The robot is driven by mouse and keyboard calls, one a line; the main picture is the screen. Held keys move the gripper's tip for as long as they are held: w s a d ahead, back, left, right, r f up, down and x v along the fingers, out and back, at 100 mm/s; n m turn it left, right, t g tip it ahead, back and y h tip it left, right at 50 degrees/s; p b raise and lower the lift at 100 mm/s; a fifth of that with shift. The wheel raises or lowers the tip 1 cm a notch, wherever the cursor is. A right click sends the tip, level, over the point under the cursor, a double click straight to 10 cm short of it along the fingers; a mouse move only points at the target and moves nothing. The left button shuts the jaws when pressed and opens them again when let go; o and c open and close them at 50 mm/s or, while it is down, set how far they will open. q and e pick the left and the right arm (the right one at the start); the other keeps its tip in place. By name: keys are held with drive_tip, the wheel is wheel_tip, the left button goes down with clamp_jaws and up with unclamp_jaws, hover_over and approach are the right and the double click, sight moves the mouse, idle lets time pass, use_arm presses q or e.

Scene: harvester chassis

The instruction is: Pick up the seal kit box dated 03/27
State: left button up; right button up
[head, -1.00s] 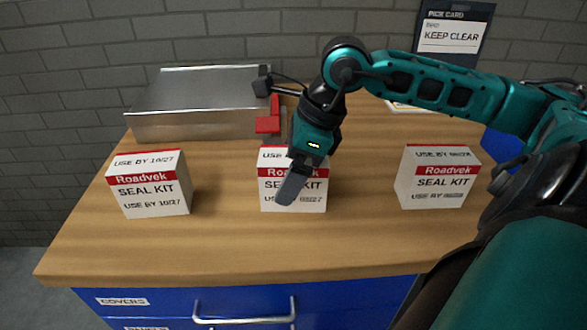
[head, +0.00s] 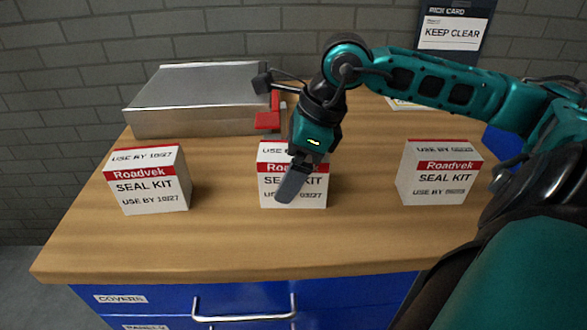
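Three white Roadvek seal kit boxes with red bands stand in a row on the wooden bench. The left box (head: 148,190) reads "USE BY 10/27". The middle box (head: 311,196) is partly hidden by my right gripper; its lower date is small and looks like 03/27. The right box (head: 437,182) has a date too blurred to read. My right gripper (head: 291,188) points down across the front of the middle box. I see its fingers edge-on, so its opening and any contact cannot be told. My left gripper is not in view.
A metal case (head: 195,97) stands behind the left and middle boxes, with a red part (head: 267,121) at its right end. A "KEEP CLEAR" card (head: 453,33) hangs on the wall. The wooden bench top (head: 220,240) is clear in front, above blue drawers (head: 240,295).

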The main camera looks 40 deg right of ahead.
drive_tip(key=shift+c, duration=0.2)
drive_tip(key=c, duration=1.1)
drive_tip(key=shift+r, duration=0.1)
drive_tip(key=shift+c, duration=0.2)
